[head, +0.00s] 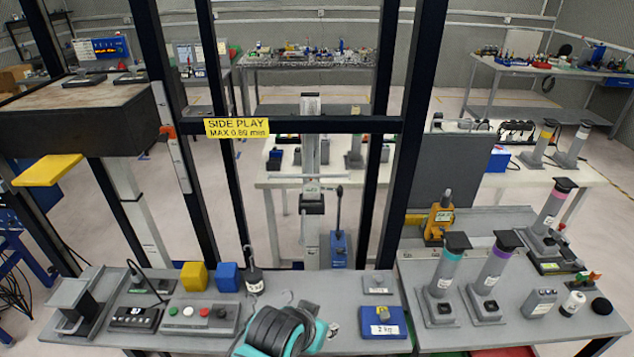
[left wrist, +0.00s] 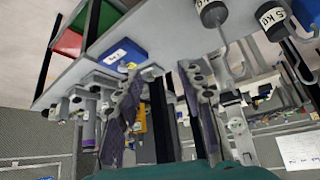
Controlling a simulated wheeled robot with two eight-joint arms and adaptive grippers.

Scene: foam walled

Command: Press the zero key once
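A grey control box (head: 200,317) with a row of coloured buttons lies on the front bench at left. Beside it is a black unit (head: 135,318) with a small light display. A small grey handheld device (head: 539,303) with keys stands on the right bench. I cannot read which key is zero. My left gripper (head: 280,328), teal and black, is at the bench's front middle, right of the control box and apart from it. In the left wrist view its two purple-padded fingers (left wrist: 162,74) are spread with nothing seen between them. My right gripper is not in view.
A yellow block (head: 194,277), a blue block (head: 228,277) and a hooked black weight (head: 254,281) stand behind the control box. Dark frame posts rise behind the bench. Capped cylinders (head: 492,270) stand at right.

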